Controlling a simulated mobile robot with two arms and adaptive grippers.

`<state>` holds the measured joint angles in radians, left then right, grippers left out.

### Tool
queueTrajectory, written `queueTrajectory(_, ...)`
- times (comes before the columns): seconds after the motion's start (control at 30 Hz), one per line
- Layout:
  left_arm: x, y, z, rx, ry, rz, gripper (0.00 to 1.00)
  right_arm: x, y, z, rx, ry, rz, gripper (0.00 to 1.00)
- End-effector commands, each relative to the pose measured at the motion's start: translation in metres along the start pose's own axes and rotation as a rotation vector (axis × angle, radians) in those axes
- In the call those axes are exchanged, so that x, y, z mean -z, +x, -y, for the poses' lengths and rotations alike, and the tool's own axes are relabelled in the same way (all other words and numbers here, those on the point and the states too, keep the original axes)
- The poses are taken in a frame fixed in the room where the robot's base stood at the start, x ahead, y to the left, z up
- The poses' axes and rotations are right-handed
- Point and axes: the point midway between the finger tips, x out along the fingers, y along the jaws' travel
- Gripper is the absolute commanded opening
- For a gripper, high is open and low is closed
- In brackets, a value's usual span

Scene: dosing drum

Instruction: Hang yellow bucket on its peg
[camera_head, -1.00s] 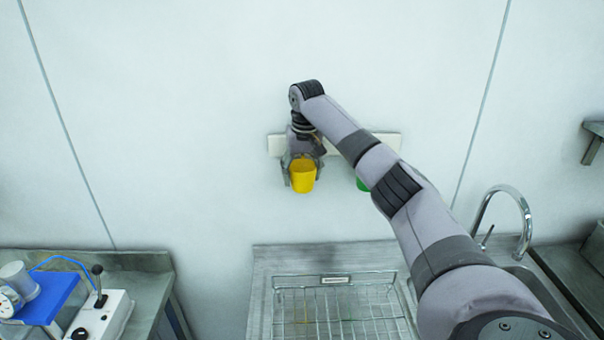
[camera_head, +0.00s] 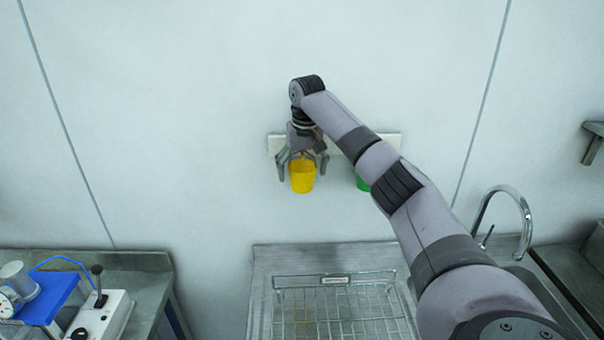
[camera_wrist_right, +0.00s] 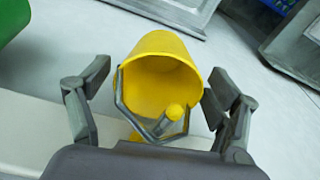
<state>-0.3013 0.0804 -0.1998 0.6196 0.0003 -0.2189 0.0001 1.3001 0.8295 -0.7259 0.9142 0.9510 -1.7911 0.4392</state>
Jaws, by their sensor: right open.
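The yellow bucket (camera_head: 302,177) is upright against the wall below a pale rail (camera_head: 392,141). In the right wrist view the bucket (camera_wrist_right: 160,68) shows its open mouth and grey wire handle (camera_wrist_right: 121,92). A yellow round-ended peg (camera_wrist_right: 174,112) shows at the handle, which seems to loop around it; exact contact is hard to tell. My right gripper (camera_head: 303,175) is open, with one finger on each side of the bucket. In the right wrist view, gaps show between the fingers and the bucket. My left gripper is not in view.
A green bucket (camera_head: 363,184) is at the rail to the right, partly behind my right arm. A wire basket (camera_head: 340,305) and a sink tap (camera_head: 522,215) are below. A bench with a blue-topped device (camera_head: 50,300) stands at lower left.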

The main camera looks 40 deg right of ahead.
Motion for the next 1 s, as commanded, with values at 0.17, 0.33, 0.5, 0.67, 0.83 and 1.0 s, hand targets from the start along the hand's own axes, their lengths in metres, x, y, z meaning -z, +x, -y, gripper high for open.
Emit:
queueTrajectory(0.17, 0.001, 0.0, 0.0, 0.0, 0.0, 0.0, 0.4, 0.001, -0.037, 0.001, 0.004, -0.001, -0.004, 0.83)
queueTrajectory(0.33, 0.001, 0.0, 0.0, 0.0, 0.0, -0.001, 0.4, 0.001, -0.073, 0.001, 0.004, -0.001, -0.004, 0.83)
queueTrajectory(0.5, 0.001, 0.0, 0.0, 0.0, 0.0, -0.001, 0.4, 0.0, -0.098, 0.001, 0.002, -0.001, -0.001, 0.83)
queueTrajectory(0.67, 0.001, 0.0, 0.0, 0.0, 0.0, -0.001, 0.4, 0.0, -0.108, 0.0, 0.001, -0.001, 0.0, 0.83)
queueTrajectory(0.83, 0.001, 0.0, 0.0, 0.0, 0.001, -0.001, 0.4, 0.0, -0.109, 0.0, 0.0, -0.001, 0.001, 0.83)
queueTrajectory(1.0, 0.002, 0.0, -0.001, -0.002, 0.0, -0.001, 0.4, 0.0, -0.109, 0.001, 0.0, -0.002, 0.001, 0.83)
